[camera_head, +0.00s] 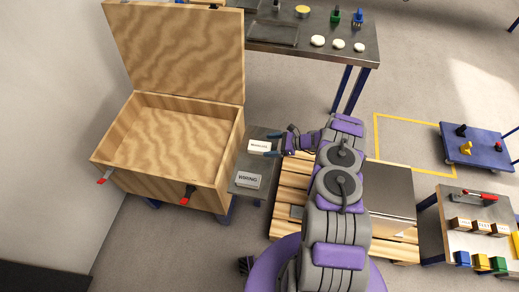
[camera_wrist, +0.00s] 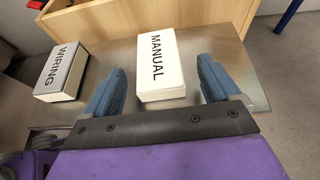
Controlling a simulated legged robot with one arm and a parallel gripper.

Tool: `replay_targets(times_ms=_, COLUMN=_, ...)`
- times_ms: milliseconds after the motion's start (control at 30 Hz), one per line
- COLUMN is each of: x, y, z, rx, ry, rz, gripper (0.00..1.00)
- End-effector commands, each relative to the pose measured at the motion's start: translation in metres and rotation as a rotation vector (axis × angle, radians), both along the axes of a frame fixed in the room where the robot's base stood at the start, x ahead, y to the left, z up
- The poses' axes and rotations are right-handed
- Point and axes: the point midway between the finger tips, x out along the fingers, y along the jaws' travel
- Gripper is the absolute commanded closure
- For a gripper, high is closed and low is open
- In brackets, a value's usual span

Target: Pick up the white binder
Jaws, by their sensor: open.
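The white binder (camera_wrist: 162,66), marked MANUAL, lies on a grey metal side table (camera_wrist: 225,55). In the head view the white binder (camera_head: 260,146) is near the table's far end, just left of my gripper (camera_head: 279,144). In the wrist view my gripper (camera_wrist: 158,90) is open, with one blue finger on each side of the binder's near end. Gaps show between the fingers and the binder. I cannot tell the exact height of the fingers over the table.
A grey binder marked WIRING (camera_wrist: 62,72) lies to the left on the same table; it also shows in the head view (camera_head: 248,181). An open wooden crate (camera_head: 116,178) stands beside the table. A wooden pallet (camera_head: 290,190) is under my arm.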

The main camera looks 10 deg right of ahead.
Motion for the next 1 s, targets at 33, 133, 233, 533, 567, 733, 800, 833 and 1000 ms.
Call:
replay_targets(times_ms=33, x=0.001, y=0.002, z=-0.001, rx=0.000, ry=0.000, rz=0.000, gripper=0.11)
replay_targets(times_ms=133, x=0.002, y=0.005, z=-0.002, rx=0.000, ry=0.000, rz=0.000, gripper=0.11)
replay_targets(times_ms=233, x=0.003, y=0.011, z=-0.005, rx=0.000, ry=0.001, rz=0.001, gripper=0.11)
replay_targets(times_ms=533, x=0.014, y=0.047, z=-0.020, rx=0.000, ry=0.002, rz=0.001, gripper=0.11)
replay_targets(times_ms=567, x=0.015, y=0.049, z=-0.020, rx=-0.001, ry=0.001, rz=0.001, gripper=0.11)
replay_targets(times_ms=733, x=0.016, y=0.051, z=-0.019, rx=-0.001, ry=0.000, rz=0.000, gripper=0.11)
replay_targets(times_ms=800, x=0.016, y=0.050, z=-0.019, rx=-0.001, ry=0.000, rz=0.000, gripper=0.12)
replay_targets(times_ms=833, x=0.016, y=0.050, z=-0.019, rx=-0.001, ry=0.000, rz=0.000, gripper=0.14)
replay_targets(times_ms=1000, x=0.016, y=0.050, z=-0.019, rx=-0.001, ry=0.000, rz=0.000, gripper=0.31)
